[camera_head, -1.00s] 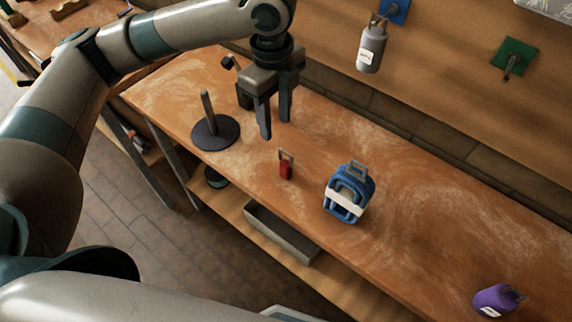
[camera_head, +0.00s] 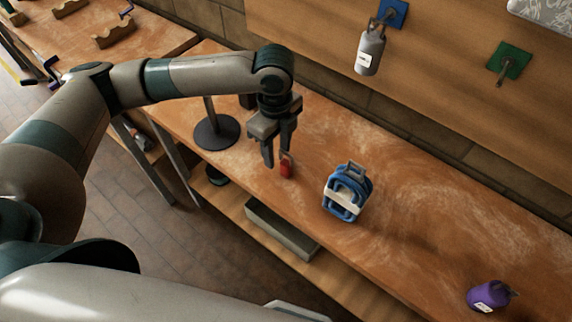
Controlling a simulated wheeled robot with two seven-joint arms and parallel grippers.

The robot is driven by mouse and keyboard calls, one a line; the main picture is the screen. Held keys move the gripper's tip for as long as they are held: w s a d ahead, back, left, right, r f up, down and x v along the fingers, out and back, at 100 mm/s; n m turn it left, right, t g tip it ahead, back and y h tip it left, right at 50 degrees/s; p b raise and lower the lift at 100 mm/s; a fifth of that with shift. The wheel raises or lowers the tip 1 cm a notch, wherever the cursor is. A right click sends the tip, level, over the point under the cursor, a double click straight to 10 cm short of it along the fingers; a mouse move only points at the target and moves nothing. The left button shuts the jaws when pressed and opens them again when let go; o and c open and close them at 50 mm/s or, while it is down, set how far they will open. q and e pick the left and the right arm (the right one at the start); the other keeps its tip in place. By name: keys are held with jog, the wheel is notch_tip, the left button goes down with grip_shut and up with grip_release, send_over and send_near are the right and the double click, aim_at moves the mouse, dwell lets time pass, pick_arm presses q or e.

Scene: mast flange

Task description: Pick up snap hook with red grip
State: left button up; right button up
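The snap hook with red grip (camera_head: 286,168) stands on the wooden workbench (camera_head: 400,215), its metal loop at the top. My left gripper (camera_head: 277,160) points down right at it, with its fingers apart. One finger is to the left of the red grip and the other overlaps the hook's upper part. I cannot tell whether the fingers touch it. My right gripper does not show.
A blue object with a white band (camera_head: 345,192) stands close to the right of the hook. A dark round base with a post (camera_head: 214,132) is to the left. A grey canister (camera_head: 369,52) hangs from a blue plate on the back board.

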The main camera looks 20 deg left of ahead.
aim_at(281, 159)
pick_arm(q)
jog(key=shift+d+f+p, duration=0.15)
jog(key=shift+f+p, duration=0.2)
jog(key=shift+f, duration=0.15)
jog(key=f, duration=0.1)
jog(key=f+p, duration=0.1)
jog(key=f, duration=0.1)
jog(key=shift+w+d, duration=0.25)
jog(key=shift+f, duration=0.65)
grip_shut()
